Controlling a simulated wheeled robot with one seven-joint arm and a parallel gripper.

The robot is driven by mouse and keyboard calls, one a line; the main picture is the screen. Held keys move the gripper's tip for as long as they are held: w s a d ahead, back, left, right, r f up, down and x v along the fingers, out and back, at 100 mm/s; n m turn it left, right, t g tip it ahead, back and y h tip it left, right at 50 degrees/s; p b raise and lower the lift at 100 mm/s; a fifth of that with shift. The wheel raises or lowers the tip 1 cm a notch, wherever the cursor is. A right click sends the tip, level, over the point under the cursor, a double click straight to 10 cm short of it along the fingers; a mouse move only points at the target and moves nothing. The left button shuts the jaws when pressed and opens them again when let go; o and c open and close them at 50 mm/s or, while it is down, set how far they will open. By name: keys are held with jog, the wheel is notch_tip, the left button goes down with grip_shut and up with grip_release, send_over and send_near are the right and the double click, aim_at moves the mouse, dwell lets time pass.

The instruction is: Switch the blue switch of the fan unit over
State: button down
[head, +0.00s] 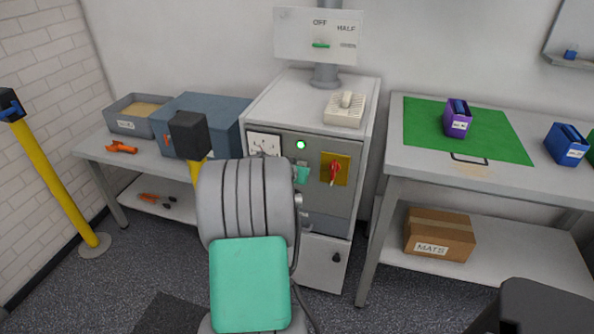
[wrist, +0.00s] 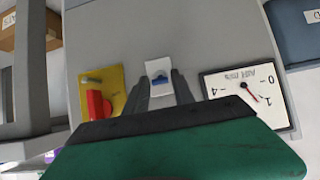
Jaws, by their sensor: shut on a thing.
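The blue switch (wrist: 159,80) sits on a small white plate (wrist: 158,66) on the grey front panel, seen upside down in the wrist view. The dark fingers of my gripper (wrist: 162,88) reach up to the plate, one on each side of the blue switch, and are shut on it. Fingers cover part of the plate, so the switch's exact position is hard to tell. In the head view, the grey cabinet (head: 315,215) carries the panel. My arm hides the switch and fingers there.
A red handle on a yellow plate (head: 335,169) and a dial gauge (head: 264,143) flank the switch. A green lamp (head: 300,145) is lit. A sign (head: 318,36) reads OFF and HALF, with a green bar under OFF. A yellow post (head: 52,185) stands left.

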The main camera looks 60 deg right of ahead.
jog(key=c, duration=1.1)
grip_release()
jog(key=shift+o, duration=0.2)
jog(key=v, duration=0.7)
jog(key=shift+a+r, duration=0.2)
jog(key=shift+a, duration=0.1)
jog(key=shift+s, duration=0.1)
